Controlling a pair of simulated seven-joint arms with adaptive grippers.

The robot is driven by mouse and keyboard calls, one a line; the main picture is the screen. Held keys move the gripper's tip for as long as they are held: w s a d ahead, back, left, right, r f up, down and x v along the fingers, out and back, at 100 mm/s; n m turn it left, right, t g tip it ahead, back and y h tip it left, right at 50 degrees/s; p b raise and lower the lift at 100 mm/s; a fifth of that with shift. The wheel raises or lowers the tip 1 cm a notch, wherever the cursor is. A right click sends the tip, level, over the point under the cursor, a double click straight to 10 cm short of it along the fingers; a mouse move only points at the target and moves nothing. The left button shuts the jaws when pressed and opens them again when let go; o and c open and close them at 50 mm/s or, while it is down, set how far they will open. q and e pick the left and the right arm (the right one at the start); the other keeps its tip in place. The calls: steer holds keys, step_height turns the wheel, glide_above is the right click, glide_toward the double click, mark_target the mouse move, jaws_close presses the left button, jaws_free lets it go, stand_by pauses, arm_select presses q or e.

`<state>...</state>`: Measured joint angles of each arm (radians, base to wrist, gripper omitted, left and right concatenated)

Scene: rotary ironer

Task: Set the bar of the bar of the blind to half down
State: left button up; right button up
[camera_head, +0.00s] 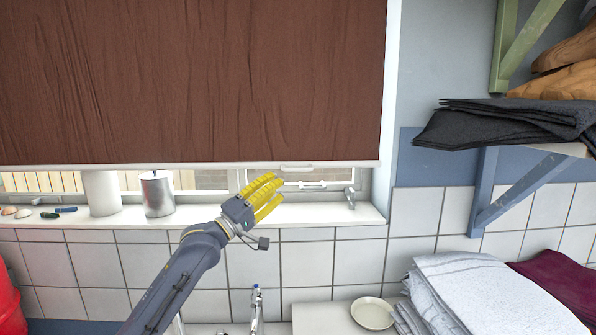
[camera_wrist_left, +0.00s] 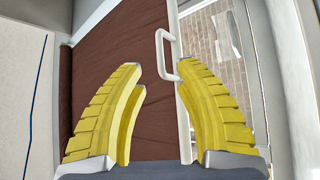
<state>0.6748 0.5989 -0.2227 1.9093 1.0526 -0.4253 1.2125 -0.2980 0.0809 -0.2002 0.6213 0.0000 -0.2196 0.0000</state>
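The brown blind (camera_head: 190,80) hangs over the window, with a white bar (camera_head: 120,167) along its lower edge, a little above the sill. A small white handle (camera_head: 297,167) sits on the bar near its right end. My left gripper (camera_head: 274,187), with yellow fingers, is just below and left of the handle. In the left wrist view the handle (camera_wrist_left: 160,55) shows just beyond the fingertips, nearer the right-hand finger. The fingers are apart with nothing held between them; whether one touches the handle I cannot tell. My right gripper is not in view.
On the sill (camera_head: 340,214) stand a metal can (camera_head: 157,194) and a white cylinder (camera_head: 102,192). A window latch (camera_head: 349,197) is right of my gripper. A shelf bracket (camera_head: 500,190) with dark cloth (camera_head: 505,122) above is at right; a tap (camera_head: 256,305) stands below.

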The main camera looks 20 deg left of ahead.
mark_target(298, 169)
arm_select(q)
steer(key=x, duration=0.9)
jaws_close()
stand_by(0.6)
